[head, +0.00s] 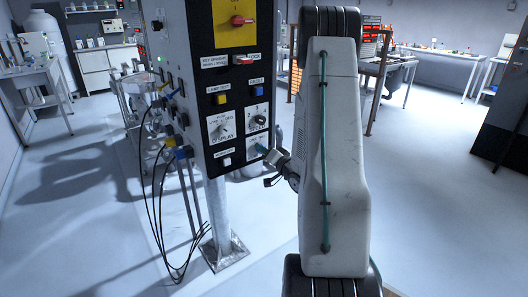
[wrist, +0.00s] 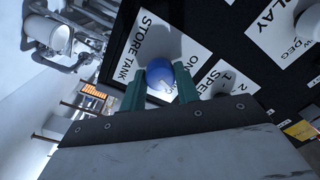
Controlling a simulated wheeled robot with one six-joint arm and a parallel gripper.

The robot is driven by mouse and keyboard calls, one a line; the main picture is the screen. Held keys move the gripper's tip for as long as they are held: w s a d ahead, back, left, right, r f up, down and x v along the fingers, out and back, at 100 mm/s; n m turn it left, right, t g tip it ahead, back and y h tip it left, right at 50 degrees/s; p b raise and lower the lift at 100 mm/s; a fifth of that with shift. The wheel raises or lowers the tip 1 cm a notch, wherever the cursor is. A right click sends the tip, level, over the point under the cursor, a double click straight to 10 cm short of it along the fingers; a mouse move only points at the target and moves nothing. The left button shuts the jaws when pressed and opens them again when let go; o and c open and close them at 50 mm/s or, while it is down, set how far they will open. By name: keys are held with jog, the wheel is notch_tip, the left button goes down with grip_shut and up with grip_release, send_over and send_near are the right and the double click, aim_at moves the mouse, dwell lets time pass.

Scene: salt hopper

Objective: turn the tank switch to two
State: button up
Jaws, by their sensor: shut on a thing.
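The tank switch is a round blue knob (wrist: 159,72) with a white mark, on a white plate lettered STORE TANK (wrist: 143,42) in the wrist view. Letters starting "ON" show beside the knob; my finger partly covers that lettering, so the full word and the knob's exact setting cannot be read. My gripper (wrist: 160,86) has its two teal fingers on either side of the knob, shut on it. In the head view my gripper (head: 263,149) reaches the low front of the black control panel (head: 238,172), and the knob is hidden there.
A speed knob (head: 258,122) and a display knob (head: 221,131) sit just above on the panel. Yellow (head: 221,99) and blue (head: 256,92) buttons and a red main switch (head: 238,20) are higher. Black cables (head: 158,205) hang at left. The floor at right is clear.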

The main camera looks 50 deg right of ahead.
jog(key=shift+m, duration=0.9)
jog(key=o, duration=1)
jog(key=shift+c, duration=0.2)
jog(key=v, duration=0.7)
jog(key=shift+s, duration=0.4)
jog(key=shift+f, duration=0.15)
